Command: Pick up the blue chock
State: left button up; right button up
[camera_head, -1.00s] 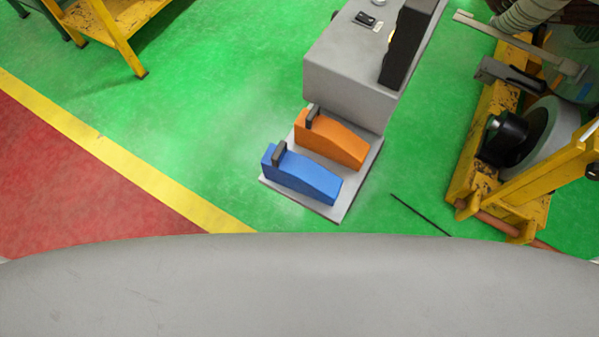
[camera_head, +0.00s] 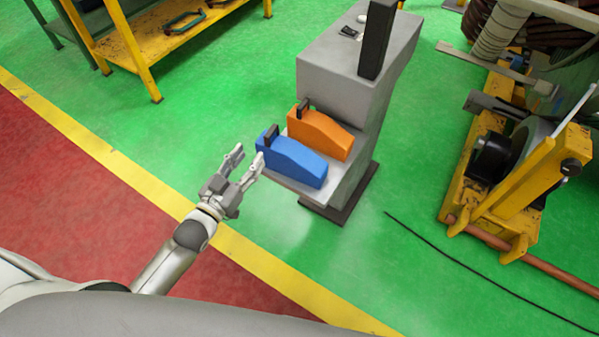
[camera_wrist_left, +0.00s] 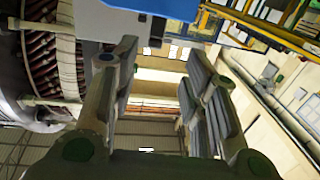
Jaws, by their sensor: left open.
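The blue chock (camera_head: 292,162) sits on the low front shelf of a grey stand (camera_head: 300,188), with a dark handle at its left end. An orange chock (camera_head: 322,134) stands just behind it. My left gripper (camera_head: 248,162) is open and empty, to the left of the blue chock and apart from it. In the left wrist view the open fingers (camera_wrist_left: 165,75) reach up the picture, and a blue surface (camera_wrist_left: 160,8) shows at the top edge, probably the chock. My right gripper is not in view.
A yellow workbench (camera_head: 150,45) stands at the back left. A yellow machine frame (camera_head: 500,180) with a dark roller is on the right. A black cable (camera_head: 470,275) lies on the green floor. A yellow line (camera_head: 120,160) borders the red floor.

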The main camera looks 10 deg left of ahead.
aim_at(265, 138)
pick_arm(q)
jog(key=x, duration=0.5)
jog(key=shift+r, duration=0.1)
jog(key=shift+w, duration=0.35)
jog(key=shift+w+d, duration=0.25)
jog(key=shift+w, duration=0.15)
jog(key=x, duration=0.3)
jog(key=shift+w+d, duration=0.2)
jog(key=shift+d, duration=0.1)
jog(key=shift+w+d, duration=0.1)
jog(key=shift+w, duration=0.35)
grip_shut()
jog(key=shift+r, duration=0.1)
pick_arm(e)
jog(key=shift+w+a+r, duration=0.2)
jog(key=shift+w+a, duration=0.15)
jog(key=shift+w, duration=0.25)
